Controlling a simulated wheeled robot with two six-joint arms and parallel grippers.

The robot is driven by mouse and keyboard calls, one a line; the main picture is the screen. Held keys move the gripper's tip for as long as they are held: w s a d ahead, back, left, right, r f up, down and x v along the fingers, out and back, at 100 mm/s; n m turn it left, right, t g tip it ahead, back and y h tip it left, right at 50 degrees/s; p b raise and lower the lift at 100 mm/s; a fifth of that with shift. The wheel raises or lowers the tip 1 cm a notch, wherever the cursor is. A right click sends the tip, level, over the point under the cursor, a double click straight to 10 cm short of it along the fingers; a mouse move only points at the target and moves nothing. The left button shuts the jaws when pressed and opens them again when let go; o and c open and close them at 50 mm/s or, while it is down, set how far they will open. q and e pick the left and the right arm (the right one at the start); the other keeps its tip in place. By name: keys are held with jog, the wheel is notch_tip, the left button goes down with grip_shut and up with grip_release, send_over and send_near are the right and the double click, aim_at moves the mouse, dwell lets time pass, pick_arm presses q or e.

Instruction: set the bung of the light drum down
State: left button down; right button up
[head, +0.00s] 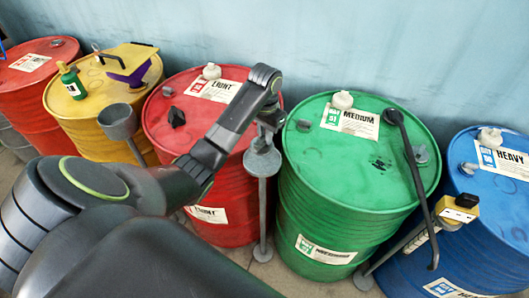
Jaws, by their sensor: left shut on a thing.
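The light drum (160,141) is the red drum left of centre, with a "LIGHT" label on its lid. My left gripper (266,127) is beyond the right rim of this drum, pointing down. It is shut on a small grey thing, taken to be the bung, which is mostly hidden by the jaws. The gripper is directly over a grey dish on a stand (262,162), between the red and green drums. I cannot tell whether the held thing touches the dish. My right gripper is not in view.
The green medium drum (318,169) stands close right of the dish, with a black bent bar (412,180) on it. A blue heavy drum (505,205) is far right, near a yellow device (456,209) on a stand.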

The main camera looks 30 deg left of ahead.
aim_at(265, 146)
pick_arm(q)
jog(key=shift+f+b, duration=0.3)
jog(key=shift+f, duration=0.55)
notch_tip(265, 146, down, 4)
jog(key=shift+r+p, duration=0.2)
jog(key=shift+p, duration=0.65)
jog(key=shift+f, duration=0.35)
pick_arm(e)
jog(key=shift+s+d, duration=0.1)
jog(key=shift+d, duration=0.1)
pick_arm(q)
jog(key=shift+f, duration=0.1)
jog(key=c, duration=1.4)
grip_release()
